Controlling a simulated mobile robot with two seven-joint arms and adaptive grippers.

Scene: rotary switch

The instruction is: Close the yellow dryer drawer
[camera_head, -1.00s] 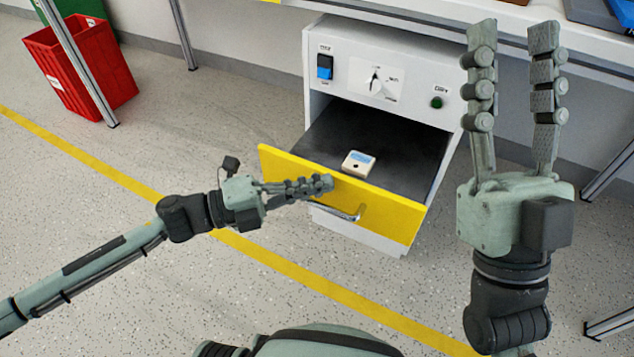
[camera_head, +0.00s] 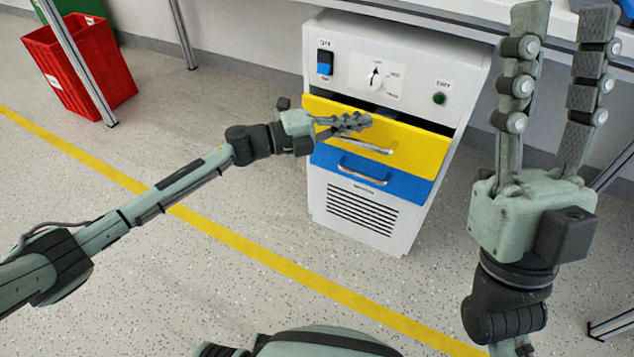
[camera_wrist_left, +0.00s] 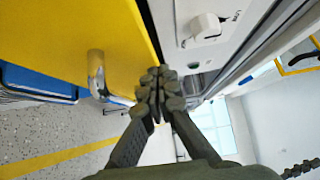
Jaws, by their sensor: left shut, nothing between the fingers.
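My right gripper (camera_head: 570,10) is open and empty, raised right of the dryer. The drawer's inside is mostly hidden.
A blue drawer (camera_head: 405,188) sits shut below the yellow one. The panel has a dial (camera_head: 375,75), a blue switch (camera_head: 325,63) and a green button (camera_head: 439,98). A red bin (camera_head: 75,75) and table legs stand around. The floor in front is clear.

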